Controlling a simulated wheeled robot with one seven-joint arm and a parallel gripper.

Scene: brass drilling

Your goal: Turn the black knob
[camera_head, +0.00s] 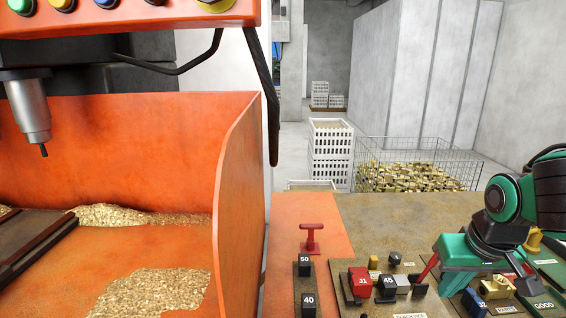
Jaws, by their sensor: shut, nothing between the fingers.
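The orange control panel (130,18) crosses the top left, cut off by the top edge. A small dark round piece (395,257) also stands on the bench. My green and black gripper (447,290) is at the lower right, low over the bench and far from the panel. It is shut and empty.
The drill spindle (33,110) hangs over the orange tray with brass chips (165,295); its right wall (243,190) stands high. Numbered blocks (308,282), a red T-handle (311,238) and a red block (359,282) crowd the bench. A wire basket (418,165) stands behind.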

